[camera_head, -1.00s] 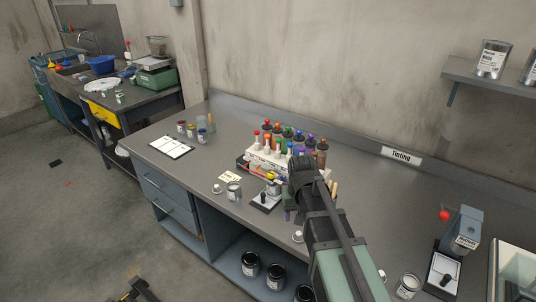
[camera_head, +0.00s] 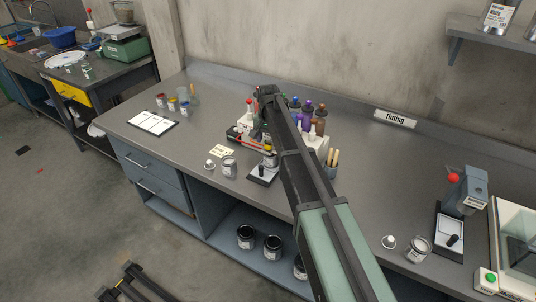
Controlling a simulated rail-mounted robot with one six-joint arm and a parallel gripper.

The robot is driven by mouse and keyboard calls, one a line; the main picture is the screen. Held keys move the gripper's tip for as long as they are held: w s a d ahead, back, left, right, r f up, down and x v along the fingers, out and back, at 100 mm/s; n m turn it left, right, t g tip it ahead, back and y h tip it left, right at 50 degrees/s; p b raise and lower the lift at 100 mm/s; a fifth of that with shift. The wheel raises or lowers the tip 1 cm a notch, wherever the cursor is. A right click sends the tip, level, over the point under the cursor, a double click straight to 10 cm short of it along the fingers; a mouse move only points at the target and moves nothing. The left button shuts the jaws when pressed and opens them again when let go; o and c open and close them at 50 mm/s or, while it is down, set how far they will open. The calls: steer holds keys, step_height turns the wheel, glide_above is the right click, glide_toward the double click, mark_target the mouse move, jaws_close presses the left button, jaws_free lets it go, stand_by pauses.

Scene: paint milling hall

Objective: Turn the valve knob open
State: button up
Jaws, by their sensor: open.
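My arm reaches from the bottom of the picture over the tinting bench (camera_head: 370,165). Its dark end with my gripper (camera_head: 267,97) is over the bottle rack, and the fingers are hard to make out. A small stand (camera_head: 262,175) with a black handle and a can on it sits just in front of the rack. A small yellow part (camera_head: 267,148) shows above that can, beside my arm. I cannot tell whether it is the valve knob. No other valve knob is clear, and my arm hides part of the rack.
Colour bottles (camera_head: 307,112) stand in the white rack (camera_head: 317,150). An open can (camera_head: 229,166) and a clipboard (camera_head: 152,123) are to the left. A red-knobbed press (camera_head: 465,190) and a can (camera_head: 418,249) stand right. Bare bench lies between rack and press.

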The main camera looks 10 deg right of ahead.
step_height(320, 180, down, 2)
steer(key=shift+f+b, duration=0.25)
steer(key=shift+b, duration=0.3)
steer(key=shift+r, duration=0.1)
steer(key=shift+r, duration=0.1)
steer(key=shift+c, duration=0.3)
steer(key=c, duration=0.9)
